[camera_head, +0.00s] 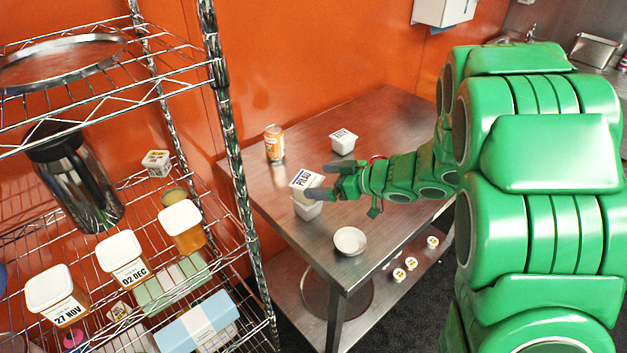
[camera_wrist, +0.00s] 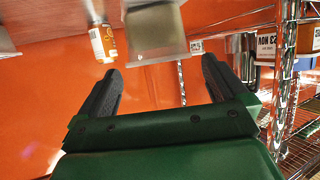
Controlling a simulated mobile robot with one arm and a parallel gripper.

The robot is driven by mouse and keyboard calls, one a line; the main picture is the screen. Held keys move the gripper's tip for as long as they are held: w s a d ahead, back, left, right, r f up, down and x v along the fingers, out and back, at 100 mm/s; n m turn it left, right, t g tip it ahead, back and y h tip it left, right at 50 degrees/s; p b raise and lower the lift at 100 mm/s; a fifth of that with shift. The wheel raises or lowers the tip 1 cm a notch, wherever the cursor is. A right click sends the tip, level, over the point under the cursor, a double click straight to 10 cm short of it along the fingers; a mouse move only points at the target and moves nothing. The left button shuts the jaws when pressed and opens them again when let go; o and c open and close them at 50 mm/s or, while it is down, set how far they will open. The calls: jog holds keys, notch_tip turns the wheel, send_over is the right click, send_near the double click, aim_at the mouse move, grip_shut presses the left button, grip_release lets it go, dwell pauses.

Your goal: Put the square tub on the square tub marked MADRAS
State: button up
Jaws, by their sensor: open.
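A white square tub with a label that seems to read PILAU (camera_head: 303,180) is at the left part of the steel table. A pale tub shape (camera_head: 308,211) shows directly below it; I cannot tell if they touch. My gripper (camera_head: 332,182) is open beside the labelled tub, its fingers pointing at it. In the wrist view a tub with brownish contents (camera_wrist: 155,24) is ahead of the open fingers (camera_wrist: 158,82), not clasped. Another small white square tub (camera_head: 343,143) stands farther back, its label too small to read. I cannot read MADRAS anywhere.
An orange can (camera_head: 274,143) stands at the table's back left. A white bowl (camera_head: 350,241) is near the front corner of the steel table (camera_head: 390,125). A wire rack (camera_head: 225,130) with tubs and a dark jug stands left. Small lidded pots (camera_head: 399,275) are on the lower shelf.

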jog(key=v, duration=0.7)
dwell(0.6)
